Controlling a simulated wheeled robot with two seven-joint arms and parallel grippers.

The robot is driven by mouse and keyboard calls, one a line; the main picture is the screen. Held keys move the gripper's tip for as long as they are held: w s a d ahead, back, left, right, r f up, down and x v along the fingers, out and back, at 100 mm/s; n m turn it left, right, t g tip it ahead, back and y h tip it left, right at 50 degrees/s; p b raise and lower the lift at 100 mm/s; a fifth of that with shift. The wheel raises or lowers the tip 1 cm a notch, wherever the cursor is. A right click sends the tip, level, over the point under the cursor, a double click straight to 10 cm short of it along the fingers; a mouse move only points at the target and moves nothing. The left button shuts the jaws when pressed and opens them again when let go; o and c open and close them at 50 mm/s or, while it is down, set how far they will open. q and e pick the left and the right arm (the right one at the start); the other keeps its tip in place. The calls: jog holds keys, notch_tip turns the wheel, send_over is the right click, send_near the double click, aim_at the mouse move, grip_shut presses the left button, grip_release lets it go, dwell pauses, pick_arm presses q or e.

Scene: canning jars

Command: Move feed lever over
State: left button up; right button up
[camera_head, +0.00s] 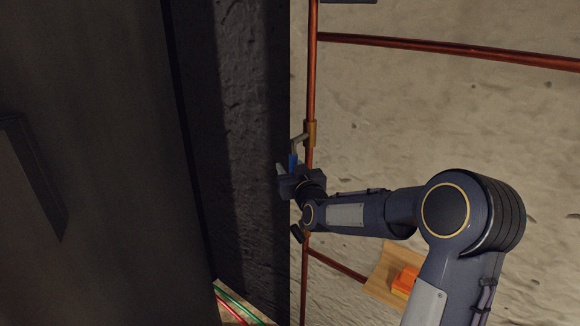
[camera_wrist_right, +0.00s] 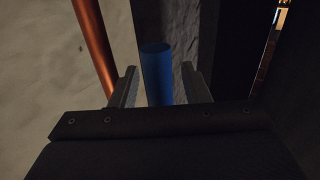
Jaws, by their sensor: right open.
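The feed lever has a blue grip (camera_head: 293,161) and a grey arm joined to a brass valve (camera_head: 311,133) on the upright copper pipe (camera_head: 312,75). My right gripper (camera_head: 289,170) is at the blue grip, just left of the pipe. In the right wrist view the blue grip (camera_wrist_right: 157,75) stands between the two open fingers of my right gripper (camera_wrist_right: 158,85), with a gap visible on each side. The lower end of the grip is hidden by the gripper body. My left gripper is out of view.
A dark panel (camera_head: 90,200) and a dark rough wall edge (camera_head: 255,130) stand close on the left. A pale wall (camera_head: 440,120) lies behind the pipe. An orange object (camera_head: 405,279) rests on a wooden board (camera_head: 384,270) at lower right. Red and green lines show at the bottom.

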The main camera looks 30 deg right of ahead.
jog(key=shift+w, duration=0.25)
grip_shut()
